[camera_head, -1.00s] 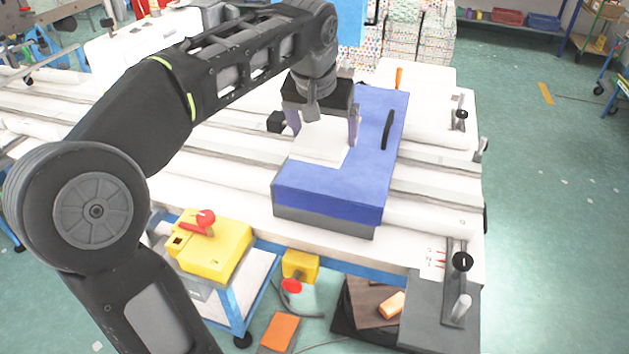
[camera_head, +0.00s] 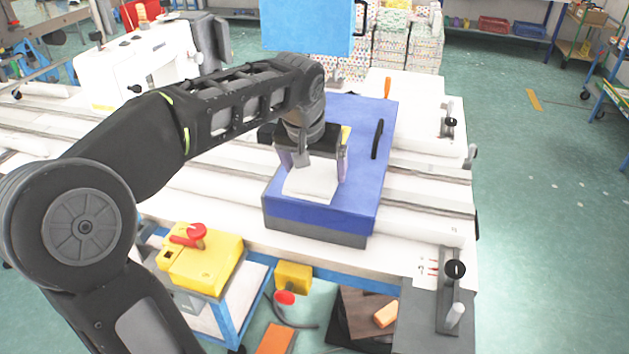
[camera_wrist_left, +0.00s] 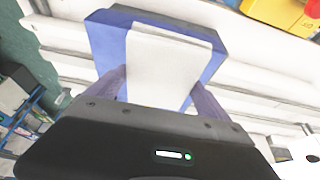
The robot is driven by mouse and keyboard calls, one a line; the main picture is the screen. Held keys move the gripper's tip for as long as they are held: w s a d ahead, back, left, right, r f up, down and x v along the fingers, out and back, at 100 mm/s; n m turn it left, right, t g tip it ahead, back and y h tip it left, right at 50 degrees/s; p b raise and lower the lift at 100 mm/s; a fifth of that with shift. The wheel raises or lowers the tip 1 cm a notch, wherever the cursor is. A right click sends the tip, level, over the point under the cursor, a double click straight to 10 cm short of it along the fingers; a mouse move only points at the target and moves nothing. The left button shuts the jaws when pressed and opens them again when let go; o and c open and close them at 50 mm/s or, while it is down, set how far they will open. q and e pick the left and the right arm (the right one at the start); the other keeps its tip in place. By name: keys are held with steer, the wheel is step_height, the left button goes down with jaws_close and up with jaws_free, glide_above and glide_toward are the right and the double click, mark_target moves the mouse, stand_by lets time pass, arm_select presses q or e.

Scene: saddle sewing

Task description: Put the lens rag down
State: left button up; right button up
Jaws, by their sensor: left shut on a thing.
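The lens rag (camera_head: 311,184) is a flat white cloth over the blue case (camera_head: 352,205), which lies on the sewing machine table. My left gripper (camera_head: 313,174) is shut on the rag, with one finger at each side of it. In the left wrist view the rag (camera_wrist_left: 168,66) spans between the two fingers (camera_wrist_left: 160,92), with the blue case (camera_wrist_left: 104,38) under it. I cannot tell whether the rag touches the case. My right gripper is not in view.
A black handle (camera_head: 377,139) stands on the case's right part. An orange-handled tool (camera_head: 387,88) lies behind it. A yellow box with a red knob (camera_head: 205,262) stands at the front left. The table's white right side (camera_head: 428,170) has rails across it.

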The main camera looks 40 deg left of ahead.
arm_select(q)
step_height(320, 180, down, 4)
steer(key=shift+r, duration=0.15)
stand_by(0.3)
steer(key=shift+f, duration=0.2)
steer(key=o, duration=0.9)
